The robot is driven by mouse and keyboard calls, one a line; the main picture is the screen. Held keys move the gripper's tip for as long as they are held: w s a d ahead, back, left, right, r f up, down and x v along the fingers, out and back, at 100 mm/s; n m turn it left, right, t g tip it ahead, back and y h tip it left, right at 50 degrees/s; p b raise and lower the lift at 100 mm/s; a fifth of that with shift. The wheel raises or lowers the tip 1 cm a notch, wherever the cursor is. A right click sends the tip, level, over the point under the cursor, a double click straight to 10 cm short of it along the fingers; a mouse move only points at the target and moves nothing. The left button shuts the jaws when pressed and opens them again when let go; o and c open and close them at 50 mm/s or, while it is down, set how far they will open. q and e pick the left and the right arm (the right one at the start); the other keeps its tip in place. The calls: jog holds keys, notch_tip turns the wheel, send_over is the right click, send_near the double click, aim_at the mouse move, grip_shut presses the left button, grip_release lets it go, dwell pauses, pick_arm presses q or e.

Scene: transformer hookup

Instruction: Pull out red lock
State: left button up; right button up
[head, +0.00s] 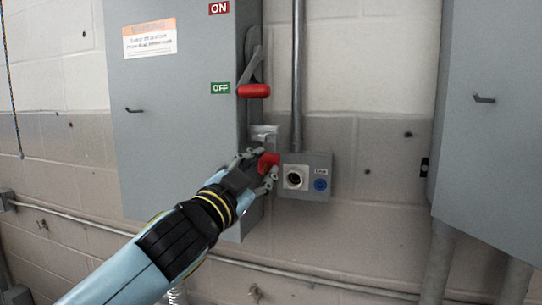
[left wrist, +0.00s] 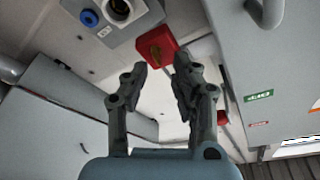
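The red lock (head: 268,160) is a small red block at the left side of the grey socket box, below the switch lever. It also shows in the left wrist view (left wrist: 157,46), just beyond the fingertips, with a brownish keyhole-like mark on its face. My left gripper (head: 262,172) is at the lock, and its fingers partly cover it in the head view. In the left wrist view my left gripper (left wrist: 160,72) is open, its fingers spread to either side below the lock. I cannot tell whether they touch it. My right gripper is in neither view.
A grey switch cabinet (head: 180,100) stands left, its red-handled lever (head: 254,91) down by the OFF label. The socket box (head: 318,165) has a round socket (head: 295,177) and blue button (head: 320,184). A conduit rises above it. Another cabinet (head: 495,150) stands right.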

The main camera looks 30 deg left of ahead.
pick_arm(q)
jog(key=shift+s+d+b, duration=0.2)
jog(key=shift+s, duration=0.65)
jog(key=shift+s+d+b, duration=0.15)
jog(key=shift+s+d, duration=0.1)
jog(key=shift+s, duration=0.65)
jog(key=shift+s+d+b, duration=0.2)
jog(key=shift+s, duration=0.65)
